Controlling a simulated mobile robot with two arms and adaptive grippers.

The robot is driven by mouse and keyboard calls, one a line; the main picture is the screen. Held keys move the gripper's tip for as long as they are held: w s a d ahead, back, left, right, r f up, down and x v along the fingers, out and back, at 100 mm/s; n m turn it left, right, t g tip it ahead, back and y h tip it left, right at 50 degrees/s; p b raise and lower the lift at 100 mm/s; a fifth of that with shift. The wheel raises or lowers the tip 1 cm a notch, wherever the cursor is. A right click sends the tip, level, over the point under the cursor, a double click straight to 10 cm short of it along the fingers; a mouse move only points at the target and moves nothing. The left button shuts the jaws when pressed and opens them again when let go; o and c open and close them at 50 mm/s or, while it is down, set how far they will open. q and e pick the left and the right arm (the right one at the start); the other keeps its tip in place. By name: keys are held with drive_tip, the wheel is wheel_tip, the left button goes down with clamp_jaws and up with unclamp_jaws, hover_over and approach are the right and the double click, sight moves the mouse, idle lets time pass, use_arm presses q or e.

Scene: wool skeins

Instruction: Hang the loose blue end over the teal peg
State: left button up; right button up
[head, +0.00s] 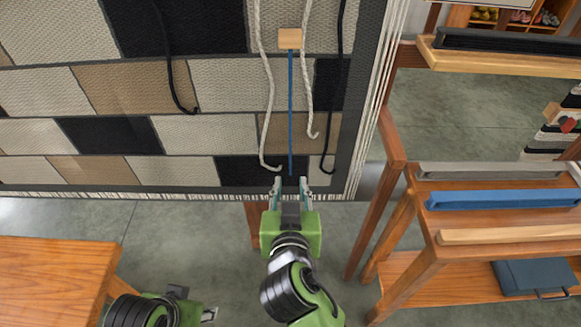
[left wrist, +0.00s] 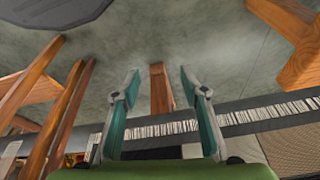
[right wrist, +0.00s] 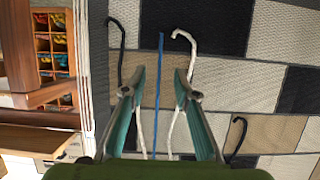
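The loose blue end (head: 290,110) is a straight blue strand running down the patterned weaving from a small wooden block (head: 290,39). My right gripper (head: 290,183) is open at the strand's lower tip. In the right wrist view, the blue strand (right wrist: 157,90) runs between the two spread fingers; whether they touch it, I cannot tell. My left gripper is low at the left in the head view, mostly cut off; in the left wrist view the left gripper (left wrist: 158,85) is open and empty, above grey floor. I cannot make out a teal peg in any view.
White strands (head: 268,90) and black strands (head: 335,100) hang beside the blue one. At right, a wooden rack (head: 420,265) carries grey, blue (head: 500,198) and tan bars. A wooden table (head: 45,280) stands lower left.

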drive_tip(key=b+x, duration=0.2)
drive_tip(key=x, duration=0.6)
use_arm(q)
drive_tip(key=w+d+r+t, duration=0.1)
drive_tip(key=w+t, duration=0.1)
drive_tip(key=w, duration=0.3)
drive_tip(key=w+d+r+t+h, duration=0.1)
drive_tip(key=w+d+r+t, duration=0.1)
drive_tip(key=w, duration=0.3)
drive_tip(key=shift+w+t, duration=0.2)
drive_tip(key=shift+t, duration=0.3)
use_arm(e)
drive_tip(key=shift+w+f, duration=0.2)
drive_tip(key=shift+w, duration=0.35)
use_arm(q)
drive_tip(key=shift+d, duration=0.1)
use_arm(e)
drive_tip(key=shift+c, duration=0.4)
clamp_jaws()
